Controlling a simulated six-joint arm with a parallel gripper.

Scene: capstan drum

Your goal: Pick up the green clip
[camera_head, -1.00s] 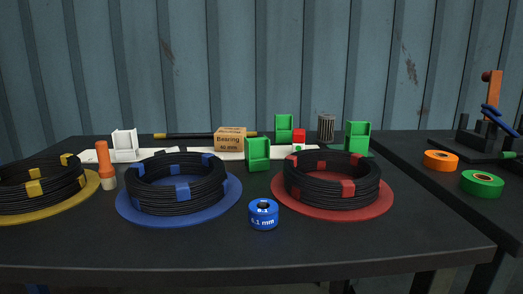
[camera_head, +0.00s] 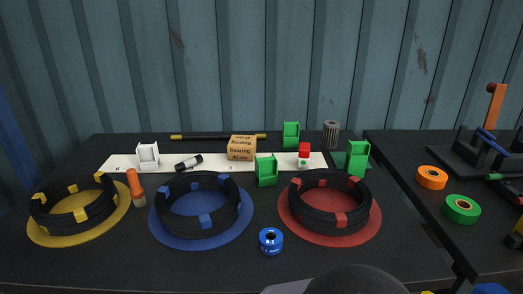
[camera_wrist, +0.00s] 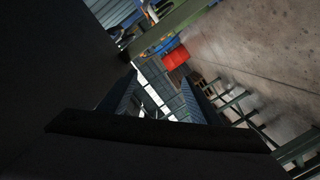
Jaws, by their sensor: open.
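Several green clips could match the task's name: one (camera_head: 266,171) stands between the blue and red cable rings. Another (camera_head: 291,135) stands at the back, and a third (camera_head: 357,156) stands behind the red ring to the right. They look like upright green brackets. In the wrist view my gripper (camera_wrist: 159,82) is open and empty, its two dark fingers apart, pointing away from the table toward the floor and room. No green clip shows in that view. The gripper's fingers are not visible in the head view.
Black cable rings lie on yellow (camera_head: 40,232), blue (camera_head: 158,228) and red (camera_head: 296,232) discs. A blue roll (camera_head: 271,241) stands in front. A white clip (camera_head: 148,157), cardboard box (camera_head: 241,147) and orange-handled tool (camera_head: 135,186) are nearby. A side table holds orange (camera_head: 419,182) and green (camera_head: 450,217) rolls.

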